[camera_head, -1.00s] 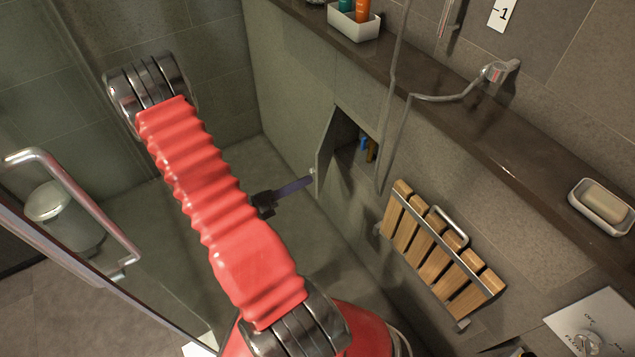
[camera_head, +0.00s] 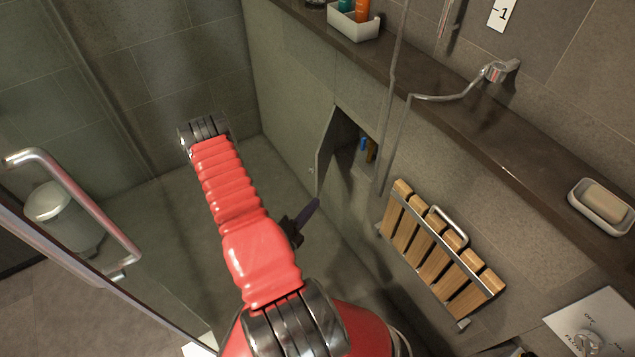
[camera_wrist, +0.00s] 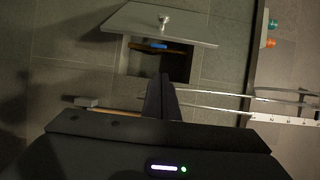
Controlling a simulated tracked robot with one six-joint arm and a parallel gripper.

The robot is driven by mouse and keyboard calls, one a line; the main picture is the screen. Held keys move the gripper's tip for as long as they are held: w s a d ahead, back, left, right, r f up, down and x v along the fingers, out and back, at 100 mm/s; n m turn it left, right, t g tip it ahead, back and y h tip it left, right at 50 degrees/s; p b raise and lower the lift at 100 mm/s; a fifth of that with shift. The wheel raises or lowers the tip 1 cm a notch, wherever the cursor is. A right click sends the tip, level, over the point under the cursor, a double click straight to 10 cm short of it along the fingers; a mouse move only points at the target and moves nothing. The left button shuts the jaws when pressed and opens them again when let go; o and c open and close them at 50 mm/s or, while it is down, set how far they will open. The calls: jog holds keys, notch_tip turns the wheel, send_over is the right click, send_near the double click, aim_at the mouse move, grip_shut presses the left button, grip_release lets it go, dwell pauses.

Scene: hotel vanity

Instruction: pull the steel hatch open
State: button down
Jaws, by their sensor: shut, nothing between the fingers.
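The hatch (camera_head: 327,150) is a grey panel in the shower wall. It stands swung out from its opening (camera_head: 347,150). In the wrist view the hatch panel (camera_wrist: 160,24) stands out above the opening, with a small round knob (camera_wrist: 164,19) on its face. Blue and brown items (camera_wrist: 158,46) show inside the recess. My gripper (camera_head: 314,203) is shut and empty, below the hatch and apart from it. In the wrist view its closed fingers (camera_wrist: 160,85) point toward the lower part of the opening.
A slatted wooden fold-up seat (camera_head: 440,250) is on the wall to the right. A shower hose (camera_head: 395,100) hangs beside the opening. A dark ledge (camera_head: 450,110) runs above, with a bottle tray (camera_head: 354,27) and soap dish (camera_head: 600,205). A glass door handle (camera_head: 80,200) is at left.

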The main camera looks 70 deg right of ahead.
aim_at(317, 184)
jog(key=shift+d, duration=0.1)
jog(key=shift+x, duration=4.95)
jog(key=shift+w, duration=2)
